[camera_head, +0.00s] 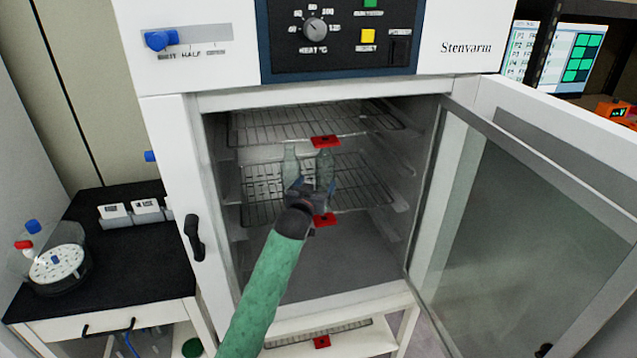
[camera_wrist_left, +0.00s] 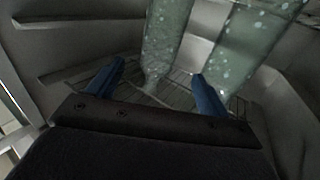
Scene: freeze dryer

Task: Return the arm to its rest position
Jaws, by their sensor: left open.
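My left arm (camera_head: 262,285) in its green sleeve reaches into the open dryer chamber. My left gripper (camera_head: 309,184) is at the middle wire shelf, in front of two clear glass bottles. In the left wrist view its two blue fingers (camera_wrist_left: 158,82) are spread apart with nothing clamped between them. The left bottle (camera_head: 290,165) and the right bottle (camera_head: 324,168) stand upright side by side on the middle shelf (camera_head: 262,213). Both also show close ahead of the fingers in the left wrist view, the left one (camera_wrist_left: 165,35) and the right one (camera_wrist_left: 248,45). My right gripper is not in view.
The glass door (camera_head: 530,215) stands wide open to the right. An upper wire shelf (camera_head: 270,124) is above the gripper, and chamber walls flank it. A black-topped bench (camera_head: 130,260) with a round rotor device (camera_head: 58,268) is at left.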

